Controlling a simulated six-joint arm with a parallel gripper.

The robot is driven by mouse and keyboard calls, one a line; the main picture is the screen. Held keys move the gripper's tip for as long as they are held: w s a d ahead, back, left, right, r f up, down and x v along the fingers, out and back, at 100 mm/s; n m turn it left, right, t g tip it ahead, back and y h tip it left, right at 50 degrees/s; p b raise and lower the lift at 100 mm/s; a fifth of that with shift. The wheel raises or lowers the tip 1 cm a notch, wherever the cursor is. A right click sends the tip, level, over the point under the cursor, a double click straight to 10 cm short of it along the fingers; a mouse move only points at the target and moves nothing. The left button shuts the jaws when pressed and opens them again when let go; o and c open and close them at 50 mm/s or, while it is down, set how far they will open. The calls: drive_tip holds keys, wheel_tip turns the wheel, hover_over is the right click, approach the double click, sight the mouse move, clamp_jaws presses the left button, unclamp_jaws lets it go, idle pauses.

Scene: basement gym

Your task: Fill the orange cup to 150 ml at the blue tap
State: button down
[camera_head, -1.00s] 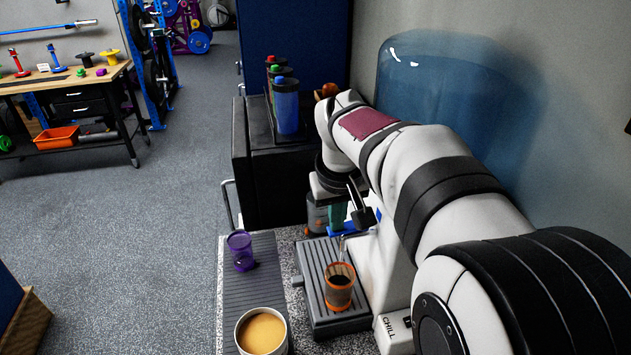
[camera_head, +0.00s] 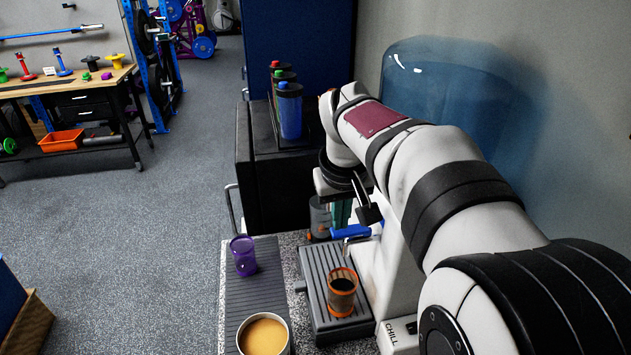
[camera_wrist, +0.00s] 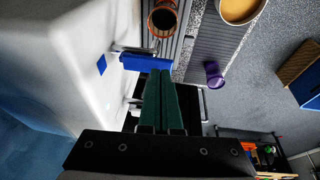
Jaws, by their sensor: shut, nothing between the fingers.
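The orange cup (camera_head: 342,303) stands upright on the grey drip tray (camera_head: 312,268) of the white dispenser. It also shows at the top of the wrist view (camera_wrist: 162,20). Its inside is dark; I cannot read a level. The blue tap lever (camera_head: 350,231) sits on the dispenser behind the cup, with a silver spout beside it. The lever shows in the wrist view (camera_wrist: 147,63) just beyond my fingertips. My gripper (camera_wrist: 164,73), with green fingers, is shut and empty, close by the lever. I cannot tell whether they touch. My arm partly hides the dispenser.
A purple cup (camera_head: 243,257) and a bowl of tan liquid (camera_head: 264,335) stand on the ribbed mat (camera_head: 250,295) left of the tray. A grey bottle (camera_head: 320,218) stands near my gripper. Several bottles (camera_head: 289,110) stand on the black cabinet behind.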

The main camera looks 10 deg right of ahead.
drive_tip(key=w+d+v, duration=0.1)
drive_tip(key=v, duration=1.2)
drive_tip(key=shift+s+r, duration=0.15)
drive_tip(key=shift+r, duration=0.45)
drive_tip(key=s+a+f+m+g+y, duration=0.1)
drive_tip(key=s+a+f+m, duration=0.2)
drive_tip(key=s+f, duration=0.8)
drive_tip(key=s+a+f+m+g+y, duration=0.1)
drive_tip(key=s+a+f, duration=0.3)
drive_tip(key=s+f, duration=0.7)
drive_tip(key=s+m+g, duration=0.1)
drive_tip(key=s, duration=0.3)
drive_tip(key=shift+s+f+m+y, duration=0.15)
drive_tip(key=shift+s+m+y, duration=0.1)
drive_tip(key=shift+m+y, duration=0.15)
